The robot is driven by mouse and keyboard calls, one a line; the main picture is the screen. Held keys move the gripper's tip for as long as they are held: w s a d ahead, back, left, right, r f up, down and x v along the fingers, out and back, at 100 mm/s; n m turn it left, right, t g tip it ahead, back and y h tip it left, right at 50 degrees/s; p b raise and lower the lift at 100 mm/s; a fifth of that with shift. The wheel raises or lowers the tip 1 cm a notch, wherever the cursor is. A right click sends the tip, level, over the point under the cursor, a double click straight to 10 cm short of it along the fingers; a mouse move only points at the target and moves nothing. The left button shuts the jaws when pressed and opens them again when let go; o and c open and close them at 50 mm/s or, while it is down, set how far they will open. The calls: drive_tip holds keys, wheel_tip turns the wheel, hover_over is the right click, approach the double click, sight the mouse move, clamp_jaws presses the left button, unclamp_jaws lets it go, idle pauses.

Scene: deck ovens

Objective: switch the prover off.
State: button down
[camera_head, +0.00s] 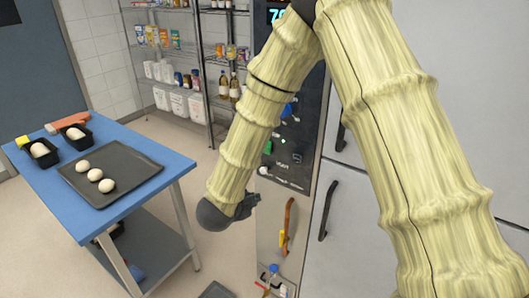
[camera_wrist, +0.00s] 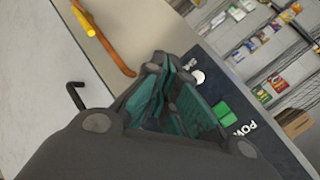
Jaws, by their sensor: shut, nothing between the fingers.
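The dark control panel (camera_head: 290,150) stands at the middle of the head view, partly hidden behind my arm. It carries a green switch (camera_head: 267,147), a small lit green lamp (camera_head: 283,141), blue knobs (camera_head: 287,109) and a white round button (camera_head: 263,170). In the wrist view the green switch (camera_wrist: 224,113) is beside partly visible "POW" lettering, and the white button (camera_wrist: 198,77) also shows. My gripper (camera_head: 247,205) is shut and empty, below the panel's lower end in the head view. In the wrist view my gripper (camera_wrist: 160,70) partly covers the panel.
A blue table (camera_head: 150,205) at left holds a dark tray (camera_head: 140,172) with three dough balls, and black tins. A wire shelf (camera_head: 215,60) with groceries stands behind. A curved wooden handle (camera_head: 288,225) and grey doors with black handles (camera_head: 328,210) are near my gripper.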

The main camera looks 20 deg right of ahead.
wheel_tip(320, 180, up, 15)
drive_tip(key=a+m+g+h, duration=0.1)
drive_tip(key=a+m+h, duration=0.1)
drive_tip(key=m, duration=0.5)
drive_tip(key=shift+w+a+m, duration=0.3)
drive_tip(key=shift+w+a, duration=0.05)
drive_tip(key=shift+a, duration=0.1)
drive_tip(key=p, duration=0.4)
approach(269, 153)
wheel_tip(269, 153, down, 3)
drive_tip(key=w+d, duration=0.1)
drive_tip(key=d, duration=0.1)
drive_tip(key=shift+w+d+f+p, duration=0.1)
drive_tip(key=shift+w+d+p, duration=0.6)
drive_tip(key=shift+w, duration=0.2)
drive_tip(key=shift+w+d+p, duration=0.35)
drive_tip(key=shift+w+d, duration=0.05)
drive_tip(key=shift+d, duration=0.1)
drive_tip(key=shift+w+f, duration=0.1)
